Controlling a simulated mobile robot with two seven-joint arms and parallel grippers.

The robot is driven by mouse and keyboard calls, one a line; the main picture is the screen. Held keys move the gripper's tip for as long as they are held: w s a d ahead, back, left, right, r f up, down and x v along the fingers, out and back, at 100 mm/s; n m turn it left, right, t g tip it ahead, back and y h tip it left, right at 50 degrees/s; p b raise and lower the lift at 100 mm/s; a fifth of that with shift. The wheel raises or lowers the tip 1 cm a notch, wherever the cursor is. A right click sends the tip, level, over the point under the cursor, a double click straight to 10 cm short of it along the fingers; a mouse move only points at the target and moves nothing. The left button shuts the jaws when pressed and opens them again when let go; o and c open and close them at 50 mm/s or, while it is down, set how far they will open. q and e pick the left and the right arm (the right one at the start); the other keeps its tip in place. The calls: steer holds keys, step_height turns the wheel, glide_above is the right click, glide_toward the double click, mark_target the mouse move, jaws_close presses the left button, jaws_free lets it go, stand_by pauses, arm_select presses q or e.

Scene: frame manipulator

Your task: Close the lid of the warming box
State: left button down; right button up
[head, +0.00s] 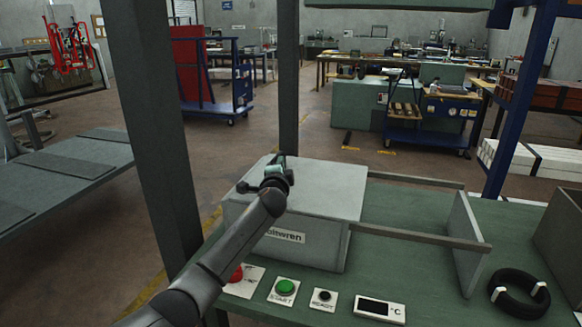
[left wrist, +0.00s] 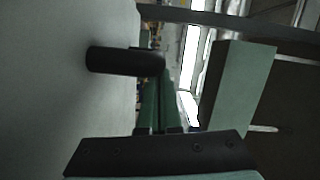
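The warming box (head: 300,233) is a light grey box with a partly hidden name label, standing on the green bench. Its top (head: 335,185) looks flat and level in the head view; I cannot make out a separate lid edge clearly. My left gripper (head: 272,174) is at the left part of the top, touching or just above it; which I cannot tell. In the left wrist view a pale grey surface (left wrist: 60,70) fills the left side, with a dark cylinder (left wrist: 120,60) beside it. Whether the fingers are open or shut is unclear. My right gripper is not in view.
Two grey rails run right from the box to an upright grey plate (head: 465,240). In front are a red button (head: 237,274), a green START button (head: 285,287), a black button (head: 324,296) and a display (head: 374,307). A black ring (head: 520,294) lies right. A dark post (head: 160,130) stands left.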

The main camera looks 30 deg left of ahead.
arm_select(q)
steer(key=shift+s+a, duration=0.15)
steer(key=shift+a, duration=0.5)
steer(key=shift+s+a, duration=0.15)
steer(key=shift+a, duration=0.45)
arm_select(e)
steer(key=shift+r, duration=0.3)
